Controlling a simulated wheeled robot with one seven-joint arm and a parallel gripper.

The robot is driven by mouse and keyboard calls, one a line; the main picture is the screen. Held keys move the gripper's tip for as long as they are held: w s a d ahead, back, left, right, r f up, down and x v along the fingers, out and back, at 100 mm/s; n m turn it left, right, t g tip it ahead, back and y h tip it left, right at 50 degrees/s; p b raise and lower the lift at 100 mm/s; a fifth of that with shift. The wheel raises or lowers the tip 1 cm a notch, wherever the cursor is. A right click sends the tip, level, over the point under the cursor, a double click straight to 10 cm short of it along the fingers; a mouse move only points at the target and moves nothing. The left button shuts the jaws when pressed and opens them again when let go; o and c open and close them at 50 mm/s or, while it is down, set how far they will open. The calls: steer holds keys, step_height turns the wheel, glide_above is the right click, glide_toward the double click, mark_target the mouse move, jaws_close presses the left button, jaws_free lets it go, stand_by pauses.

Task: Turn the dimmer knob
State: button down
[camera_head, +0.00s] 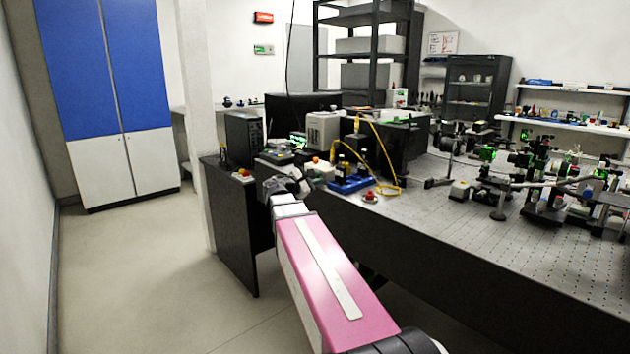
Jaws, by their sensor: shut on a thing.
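My gripper (287,184) is at the end of my pink arm, at the near left edge of the bench. It is small in the view, and its fingertips are largely hidden by the wrist. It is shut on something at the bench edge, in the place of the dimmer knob. The knob itself is hidden behind the gripper, so its angle cannot be told. A dark device with a lit panel (279,156) sits just behind the gripper. A small white box (320,169) stands just right of it.
A blue tray (351,184) with bottles, a yellow cable (386,153) and a red button (370,195) lie to the right. A black computer tower (243,138) stands behind left. The perforated optical table (470,230) carries crowded optics. The floor at left is clear.

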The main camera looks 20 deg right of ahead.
steer(key=shift+m, duration=0.5)
steer(key=c, duration=1.1)
jaws_free()
steer(key=shift+s, duration=0.1)
